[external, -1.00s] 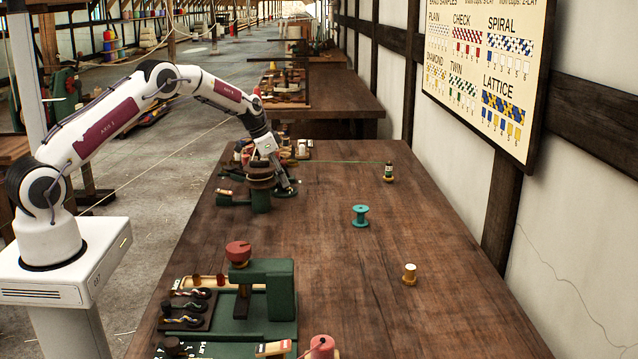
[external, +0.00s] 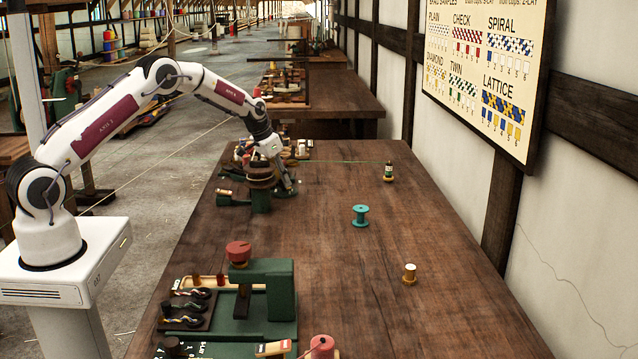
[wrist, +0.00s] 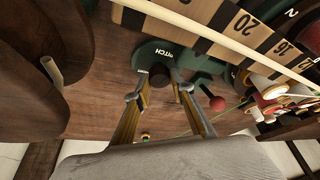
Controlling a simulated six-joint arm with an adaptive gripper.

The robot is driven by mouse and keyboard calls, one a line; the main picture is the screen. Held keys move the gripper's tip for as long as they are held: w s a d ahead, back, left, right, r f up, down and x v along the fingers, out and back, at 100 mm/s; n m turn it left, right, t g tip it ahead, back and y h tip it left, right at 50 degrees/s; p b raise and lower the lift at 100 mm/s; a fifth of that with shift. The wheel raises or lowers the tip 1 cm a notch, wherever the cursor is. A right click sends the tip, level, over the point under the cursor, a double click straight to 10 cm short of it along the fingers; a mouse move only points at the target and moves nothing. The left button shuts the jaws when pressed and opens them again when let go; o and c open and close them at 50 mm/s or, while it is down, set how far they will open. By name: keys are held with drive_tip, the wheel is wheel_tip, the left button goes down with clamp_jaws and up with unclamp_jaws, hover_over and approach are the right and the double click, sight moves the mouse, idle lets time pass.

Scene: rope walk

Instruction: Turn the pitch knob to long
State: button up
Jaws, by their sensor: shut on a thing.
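The pitch knob (wrist: 160,75) is a small dark knob on a green plate (wrist: 174,58) marked "PITCH" in the wrist view. My gripper (wrist: 161,92) is shut on it, with one finger on each side. Part of the knob lies between the fingertips, and I cannot make out a pointer or which way it is turned. In the external view my gripper (external: 288,186) is low over the far part of the bench, just right of a green machine with a stack of brown discs (external: 260,176). The knob is too small to make out there.
In the wrist view a numbered scale (wrist: 230,22) runs above the plate, a red ball-ended lever (wrist: 217,103) is to the right, and large brown discs (wrist: 30,70) are at left. On the bench stand a teal spool (external: 360,215) and a white-topped spool (external: 409,273).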

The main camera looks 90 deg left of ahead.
drive_tip(key=shift+n, duration=0.5)
drive_tip(key=o, duration=1.1)
drive_tip(key=v, duration=0.8)
drive_tip(key=shift+w+d, duration=0.1)
drive_tip(key=shift+d, duration=0.15)
